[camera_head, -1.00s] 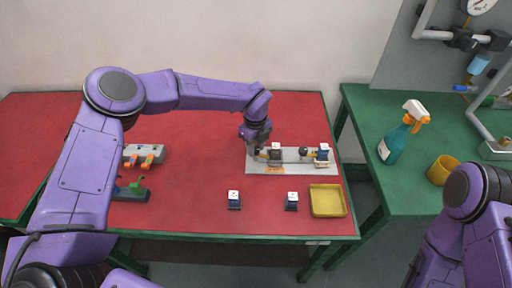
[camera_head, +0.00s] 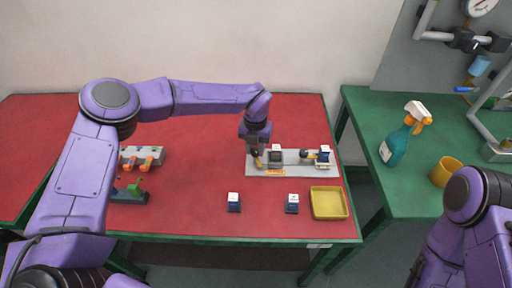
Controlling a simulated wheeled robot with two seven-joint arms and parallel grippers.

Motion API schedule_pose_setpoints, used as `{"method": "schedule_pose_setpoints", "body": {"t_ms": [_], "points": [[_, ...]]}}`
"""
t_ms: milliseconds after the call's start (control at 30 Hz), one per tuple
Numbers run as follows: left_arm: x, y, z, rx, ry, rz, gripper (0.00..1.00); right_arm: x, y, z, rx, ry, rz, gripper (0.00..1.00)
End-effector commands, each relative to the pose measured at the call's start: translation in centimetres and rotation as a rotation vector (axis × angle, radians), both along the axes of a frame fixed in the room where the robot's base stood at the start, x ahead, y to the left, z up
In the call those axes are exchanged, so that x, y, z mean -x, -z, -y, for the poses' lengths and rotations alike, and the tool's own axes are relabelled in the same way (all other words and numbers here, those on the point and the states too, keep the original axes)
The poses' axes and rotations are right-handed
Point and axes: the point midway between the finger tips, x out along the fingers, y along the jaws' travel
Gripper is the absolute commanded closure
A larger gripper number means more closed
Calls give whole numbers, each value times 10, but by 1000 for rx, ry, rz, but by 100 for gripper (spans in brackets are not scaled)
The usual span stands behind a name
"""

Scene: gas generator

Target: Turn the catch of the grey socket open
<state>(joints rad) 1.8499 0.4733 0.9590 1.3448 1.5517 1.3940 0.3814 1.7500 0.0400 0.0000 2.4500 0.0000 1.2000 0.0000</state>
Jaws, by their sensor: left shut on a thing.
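The grey socket (camera_head: 276,158) sits on the left half of a pale plate (camera_head: 292,171) on the red table, with a small orange label in front of it. Its catch (camera_head: 258,162), a small dark and yellowish lever, shows at the socket's left side. My left gripper (camera_head: 257,156) points down from above and is shut on the catch; its fingertips are small and partly hidden. A dark blue socket (camera_head: 323,157) sits at the right end of the plate, with its own dark and yellow catch (camera_head: 308,155) on its left. My right gripper is out of view.
Two small blue blocks with white tops (camera_head: 233,202) (camera_head: 292,203) and a yellow tray (camera_head: 328,217) are in front of the plate. A grey holder with orange parts (camera_head: 143,158) is at left. A spray bottle (camera_head: 395,145) and yellow mug (camera_head: 445,172) are on the green table.

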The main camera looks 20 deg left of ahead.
Motion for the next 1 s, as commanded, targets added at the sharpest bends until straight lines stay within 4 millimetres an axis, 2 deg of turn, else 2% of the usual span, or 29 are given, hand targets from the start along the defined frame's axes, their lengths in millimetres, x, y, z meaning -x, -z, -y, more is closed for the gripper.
{"method": "schedule_pose_setpoints", "body": {"t_ms": [200,500,1000], "points": [[-1,-2,0,1,168,4,97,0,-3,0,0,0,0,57],[-1,-2,0,0,325,5,97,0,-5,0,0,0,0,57],[-2,-2,0,0,386,6,97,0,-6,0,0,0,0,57]]}}
